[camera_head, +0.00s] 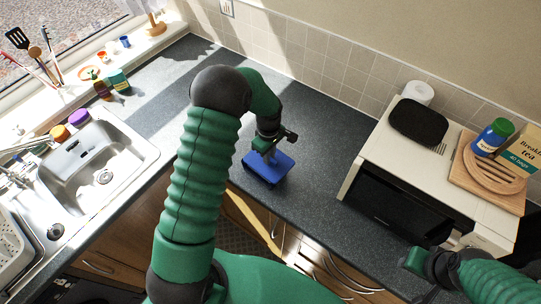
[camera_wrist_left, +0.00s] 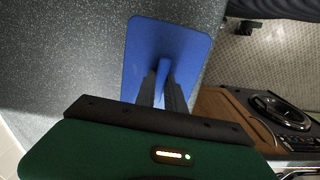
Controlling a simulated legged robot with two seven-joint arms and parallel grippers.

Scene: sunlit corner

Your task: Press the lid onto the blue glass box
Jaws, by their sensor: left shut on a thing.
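The blue lid (camera_head: 279,171) lies flat at the front edge of the dark worktop, below my left gripper (camera_head: 269,155). In the left wrist view the lid (camera_wrist_left: 190,45) is a flat blue plate with rounded corners and a small raised blue handle. My left gripper (camera_wrist_left: 164,92) is shut on that handle, with its two fingers either side of it. A dark edge shows under the lid in the head view; the glass box itself is hidden, so I cannot tell how the lid sits on it. My right arm shows at the lower right, but its fingertips are not visible.
A white microwave (camera_head: 373,160) stands to the right, with a black item (camera_head: 418,121) and a wooden board (camera_head: 490,185) on top. A sink (camera_head: 95,160) is at the left. The worktop (camera_head: 318,160) between lid and microwave is clear.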

